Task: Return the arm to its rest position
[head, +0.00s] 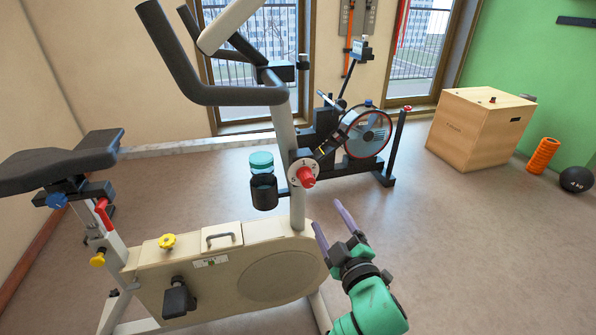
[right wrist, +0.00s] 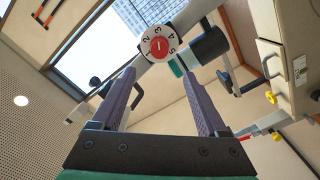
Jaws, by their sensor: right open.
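My right gripper (head: 330,217) is open and empty. It stands in front of the exercise bike (head: 231,262), right of its frame and below the dial. The dial (head: 304,172) has a white numbered face and a red knob, and sits on the bike's upright post. In the right wrist view the two purple fingers of my right gripper (right wrist: 158,76) are spread wide, with the dial (right wrist: 158,45) beyond their tips and clear space between. My left gripper is not in view.
A cup holder with a teal-lidded bottle (head: 262,162) is on the bike post. A rowing machine (head: 366,135) stands behind. A wooden box (head: 468,137), an orange roller (head: 543,155) and a black ball (head: 577,180) are at the right. The floor at lower right is clear.

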